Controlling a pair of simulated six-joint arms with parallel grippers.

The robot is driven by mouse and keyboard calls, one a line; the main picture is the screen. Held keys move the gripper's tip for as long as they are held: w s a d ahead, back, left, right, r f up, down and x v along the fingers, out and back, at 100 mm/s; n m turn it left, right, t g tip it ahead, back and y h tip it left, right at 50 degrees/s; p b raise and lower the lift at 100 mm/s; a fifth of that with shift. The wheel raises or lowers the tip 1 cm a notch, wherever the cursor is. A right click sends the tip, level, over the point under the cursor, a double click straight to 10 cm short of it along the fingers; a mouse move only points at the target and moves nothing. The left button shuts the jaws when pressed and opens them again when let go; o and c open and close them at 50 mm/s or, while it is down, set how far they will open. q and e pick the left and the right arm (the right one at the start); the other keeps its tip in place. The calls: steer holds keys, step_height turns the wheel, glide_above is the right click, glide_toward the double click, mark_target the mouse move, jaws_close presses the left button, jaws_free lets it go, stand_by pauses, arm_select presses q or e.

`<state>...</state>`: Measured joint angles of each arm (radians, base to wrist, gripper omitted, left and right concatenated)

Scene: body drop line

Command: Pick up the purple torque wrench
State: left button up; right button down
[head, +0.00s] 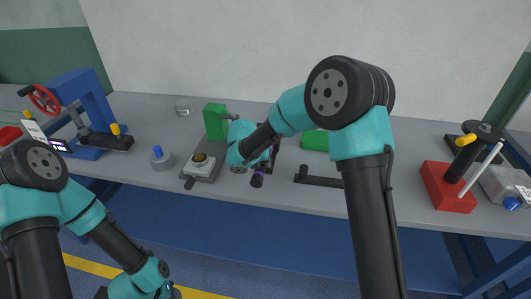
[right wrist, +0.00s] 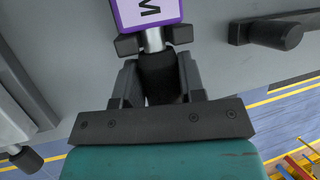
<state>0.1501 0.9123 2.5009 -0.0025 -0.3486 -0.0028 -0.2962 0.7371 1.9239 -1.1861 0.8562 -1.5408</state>
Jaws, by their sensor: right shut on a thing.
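The purple torque wrench (head: 258,178) is at the middle of the bench near its front edge, mostly hidden behind my right wrist in the head view. In the right wrist view the purple torque wrench (right wrist: 150,12) shows a purple-edged pale plate with a dark letter, a silver neck and a black grip. My right gripper (head: 272,158) is at the wrench. In the right wrist view its fingers (right wrist: 154,45) are shut on the wrench, one on each side of the neck. I cannot tell whether the wrench touches the bench. My left gripper is out of view; only its arm shows at lower left.
A green block (head: 215,121) on a grey fixture stands left of my right gripper. A black bar (head: 320,181) lies to its right. A red block (head: 447,187) is farther right, and a blue press frame (head: 85,95) stands at left. The bench's front edge (head: 230,201) is close.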

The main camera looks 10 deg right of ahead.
steer(key=shift+r, duration=0.1)
step_height(320, 180, up, 10)
steer(key=shift+f, duration=0.1)
stand_by(0.6)
steer(key=c, duration=1.3)
jaws_free()
jaws_close()
